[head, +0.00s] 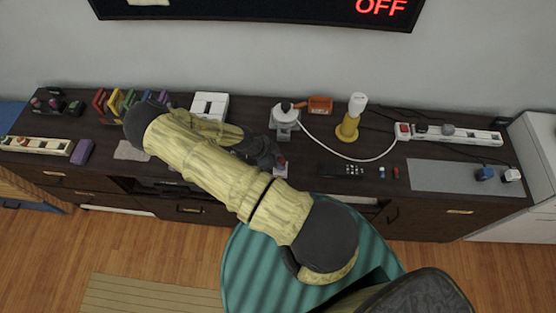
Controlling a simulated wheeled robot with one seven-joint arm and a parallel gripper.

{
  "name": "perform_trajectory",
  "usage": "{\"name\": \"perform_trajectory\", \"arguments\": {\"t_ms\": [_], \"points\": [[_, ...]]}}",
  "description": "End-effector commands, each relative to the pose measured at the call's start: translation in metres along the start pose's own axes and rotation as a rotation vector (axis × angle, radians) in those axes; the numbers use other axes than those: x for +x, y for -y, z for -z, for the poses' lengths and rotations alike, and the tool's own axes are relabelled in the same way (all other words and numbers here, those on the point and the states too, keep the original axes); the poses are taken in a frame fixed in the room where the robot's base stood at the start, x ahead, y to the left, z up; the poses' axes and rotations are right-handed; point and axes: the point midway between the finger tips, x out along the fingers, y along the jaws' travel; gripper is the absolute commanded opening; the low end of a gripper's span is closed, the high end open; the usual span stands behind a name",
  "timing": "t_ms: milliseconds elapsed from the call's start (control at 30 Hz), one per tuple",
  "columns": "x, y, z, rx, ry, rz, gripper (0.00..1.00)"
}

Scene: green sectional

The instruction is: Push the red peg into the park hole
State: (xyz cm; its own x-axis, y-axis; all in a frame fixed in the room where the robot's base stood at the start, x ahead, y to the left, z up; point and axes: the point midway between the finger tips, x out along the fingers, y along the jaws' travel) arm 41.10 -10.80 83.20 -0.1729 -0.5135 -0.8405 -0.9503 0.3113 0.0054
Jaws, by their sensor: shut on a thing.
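My gripper (272,157) is low over the dark cabinet top near its front edge, left of the remote. It is shut on a small reddish thing, apparently the red peg (282,161), mostly hidden by the fingers. A small pale block (281,171) shows right below the fingertips; I cannot tell whether the peg touches it. No park hole can be made out at this size. Another small red piece (396,172) is on the cabinet top to the right, beside a small blue piece (381,171).
A black remote (342,171) lies to the right. Behind are a white device (285,117), an orange box (320,105) and a yellow-based lamp (348,127) with a white cable. A power strip (460,134) and grey mat (455,176) are farther right. My forearm covers the left-middle area.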

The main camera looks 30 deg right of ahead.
Motion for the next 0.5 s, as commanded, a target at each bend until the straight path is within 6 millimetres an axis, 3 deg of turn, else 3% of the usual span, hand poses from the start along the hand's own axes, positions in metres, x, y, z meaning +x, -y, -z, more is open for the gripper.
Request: {"name": "perform_trajectory", "arguments": {"t_ms": [267,300,400,500], "points": [[0.0056,0.0,-0.0036,0.0,0.0,0.0,0.1],[0.0055,0.0001,-0.0036,0.0,0.0,0.0,0.34],[0.0049,0.0001,-0.0032,0.0,0.0,0.0,0.54],[0.0048,0.0001,-0.0032,0.0,0.0,0.0,0.58]]}}
